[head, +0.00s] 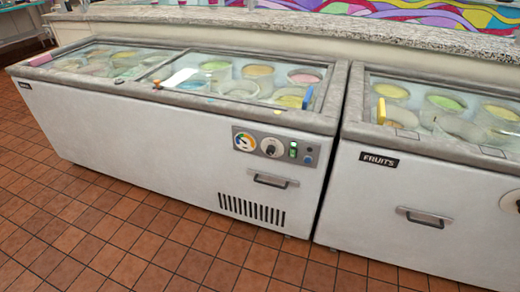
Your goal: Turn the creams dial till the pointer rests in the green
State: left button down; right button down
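The left freezer (180,135) carries a control panel at the right end of its front. On the panel are a round gauge with coloured sectors (244,140) and a round dial with a dark knob (271,147) to its right. The small dark label (25,85) at this freezer's left end is too small to read. Neither of my grippers is in view, and nothing touches the dial.
Beside the dial are a green-lit switch (293,150) and a blue button (308,158). A drawer-like handle (273,180) and vent slots (252,210) lie below. The right freezer (400,205) is labelled FRUITS. The tiled floor (130,240) in front is clear.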

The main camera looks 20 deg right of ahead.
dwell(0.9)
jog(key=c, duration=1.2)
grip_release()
